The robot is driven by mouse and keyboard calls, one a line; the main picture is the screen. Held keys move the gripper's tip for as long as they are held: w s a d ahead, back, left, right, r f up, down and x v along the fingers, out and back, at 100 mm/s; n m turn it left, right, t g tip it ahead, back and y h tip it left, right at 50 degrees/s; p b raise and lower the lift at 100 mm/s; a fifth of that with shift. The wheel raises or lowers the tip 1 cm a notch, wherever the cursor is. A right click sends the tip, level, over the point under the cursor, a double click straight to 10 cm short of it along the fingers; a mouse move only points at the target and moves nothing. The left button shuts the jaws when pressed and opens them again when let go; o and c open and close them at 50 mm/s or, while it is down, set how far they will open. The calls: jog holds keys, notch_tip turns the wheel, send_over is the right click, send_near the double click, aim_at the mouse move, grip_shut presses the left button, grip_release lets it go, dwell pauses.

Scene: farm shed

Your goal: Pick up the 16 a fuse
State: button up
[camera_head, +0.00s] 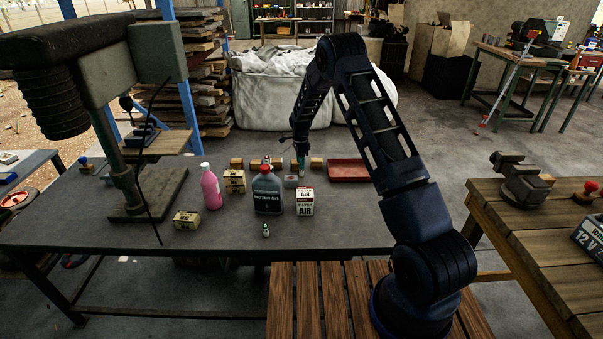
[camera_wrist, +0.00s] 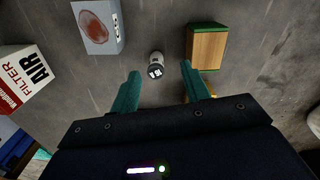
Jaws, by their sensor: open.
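The fuse (camera_wrist: 155,65) is a small pale cylinder with a dark top marked in white, apparently "16". In the wrist view it stands on the grey tabletop, just beyond the gap between my fingertips. My gripper (camera_wrist: 160,72) is open, with one teal finger to each side of the fuse's line and nothing between them. In the head view my gripper (camera_head: 301,170) points down over the back of the table (camera_head: 130,245). I cannot make out the fuse there.
A grey box (camera_wrist: 97,27) and a green-edged wooden block (camera_wrist: 207,47) flank the fuse. An air filter box (camera_head: 305,202), an oil can (camera_head: 267,190) and a pink bottle (camera_head: 210,187) stand nearer. A red tray (camera_head: 348,171) lies right of my gripper.

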aim_at(301, 176)
jog(key=shift+s+d+f, duration=0.1)
jog(key=shift+s+f, duration=0.05)
jog(key=shift+f, duration=1.1)
jog(key=shift+s+d+f, duration=0.1)
jog(key=shift+f, duration=1.15)
grip_shut()
jog(key=shift+r, duration=0.15)
